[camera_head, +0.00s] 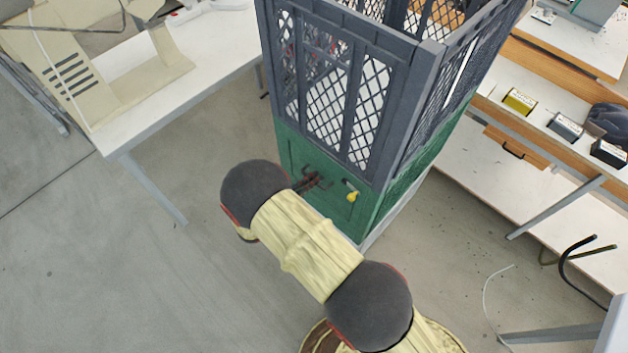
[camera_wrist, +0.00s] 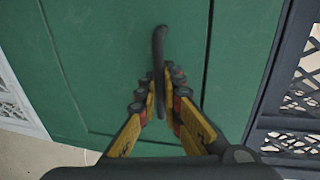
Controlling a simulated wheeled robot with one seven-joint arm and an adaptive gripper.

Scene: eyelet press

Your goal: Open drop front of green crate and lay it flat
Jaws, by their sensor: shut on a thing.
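The crate (camera_head: 408,183) has green lower walls and a dark grey mesh upper cage. Its green front panel (camera_head: 338,207) stands upright and looks closed; my arm hides part of its lower edge. A dark bar handle (camera_wrist: 159,45) sticks out from the green panel (camera_wrist: 105,50). My gripper (camera_wrist: 160,85) is shut on this handle, with its yellow fingers on either side. In the head view my gripper (camera_head: 312,181) is at the front panel, left of a small latch (camera_head: 349,186) with a yellow tag (camera_head: 352,197).
A white table (camera_head: 150,115) with a beige machine (camera_head: 110,70) stands at the left. A white-topped bench (camera_head: 480,160) with small boxes (camera_head: 519,101) stands at the right. The grey floor (camera_head: 160,270) in front of the crate is open, apart from my arm.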

